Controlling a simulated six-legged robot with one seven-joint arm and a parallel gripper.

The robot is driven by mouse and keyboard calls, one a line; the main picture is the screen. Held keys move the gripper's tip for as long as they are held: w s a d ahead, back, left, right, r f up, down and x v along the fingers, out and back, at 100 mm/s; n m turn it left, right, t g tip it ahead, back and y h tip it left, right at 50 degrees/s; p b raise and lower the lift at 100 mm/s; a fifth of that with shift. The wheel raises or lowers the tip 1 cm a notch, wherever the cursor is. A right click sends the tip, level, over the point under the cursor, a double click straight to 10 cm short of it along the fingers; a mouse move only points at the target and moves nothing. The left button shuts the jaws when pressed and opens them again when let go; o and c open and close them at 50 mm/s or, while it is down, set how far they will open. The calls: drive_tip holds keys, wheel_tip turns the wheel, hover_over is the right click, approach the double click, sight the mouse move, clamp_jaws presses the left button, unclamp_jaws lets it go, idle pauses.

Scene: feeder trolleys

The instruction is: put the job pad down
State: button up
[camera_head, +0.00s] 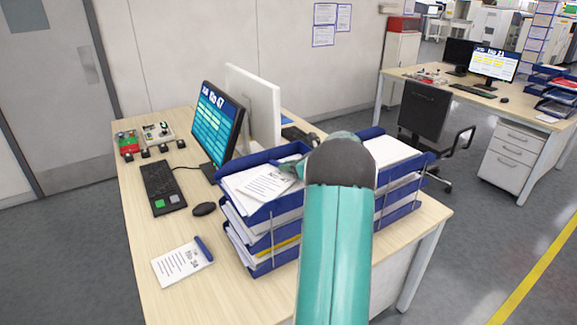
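A white pad with printed lines, its number reading like 47, (264,186) lies tilted over the papers in the top level of the left blue tray stack (262,212). My gripper (289,166) is at the pad's upper right edge, largely hidden behind my teal arm. I cannot tell whether its fingers are shut on the pad, or whether the pad rests on the papers. A second white pad with a dark blue pen or clip (180,263) lies flat on the wooden desk (218,286) at the front left.
A monitor (214,122) showing a number like 47, a keyboard (162,188) and a mouse (204,209) stand left of the trays. A second blue tray stack (404,192) is partly behind my arm. Bare desk shows around the mouse and at the front.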

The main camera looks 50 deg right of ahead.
drive_tip(key=o, duration=0.4)
drive_tip(key=shift+o, duration=0.2)
